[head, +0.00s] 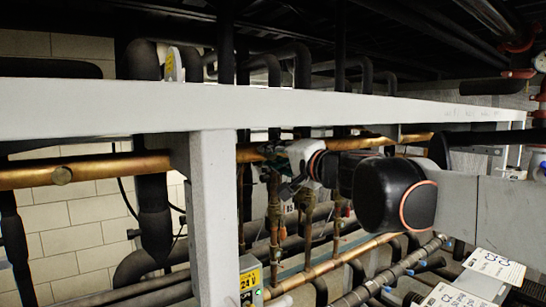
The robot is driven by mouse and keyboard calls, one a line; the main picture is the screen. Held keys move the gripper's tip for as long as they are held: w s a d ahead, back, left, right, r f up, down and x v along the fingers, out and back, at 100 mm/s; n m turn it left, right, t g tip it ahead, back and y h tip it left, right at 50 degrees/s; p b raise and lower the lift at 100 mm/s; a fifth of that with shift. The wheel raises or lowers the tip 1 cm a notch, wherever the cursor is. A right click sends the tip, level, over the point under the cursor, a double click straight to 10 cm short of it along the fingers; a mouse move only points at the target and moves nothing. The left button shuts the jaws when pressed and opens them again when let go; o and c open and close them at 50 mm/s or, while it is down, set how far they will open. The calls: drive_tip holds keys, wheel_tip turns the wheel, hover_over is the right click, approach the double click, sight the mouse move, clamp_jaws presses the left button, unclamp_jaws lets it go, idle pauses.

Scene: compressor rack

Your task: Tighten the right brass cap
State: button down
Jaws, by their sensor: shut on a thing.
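My gripper (276,165) reaches in from the right, behind the grey frame beam. Its dark fingers are shut at the brass valves on the vertical copper lines, just right of the grey post. The right brass cap is not clearly visible; the fingers cover the spot where they grip, and the detail there is too small to make out.
A grey horizontal beam (100,107) crosses the whole view, with a grey vertical post (213,220) below it. Black insulated pipes (152,205) stand behind. A lower copper pipe (330,265) runs beneath my arm. White tags (494,266) hang at the lower right.

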drive_tip(key=m, duration=1.4)
idle(0.4)
drive_tip(key=c, duration=1.3)
unclamp_jaws()
drive_tip(key=shift+c, duration=0.2)
drive_tip(key=shift+s+d, duration=0.1)
drive_tip(key=v, duration=1.1)
drive_tip(key=shift+s+d, duration=0.25)
drive_tip(key=shift+s, duration=0.05)
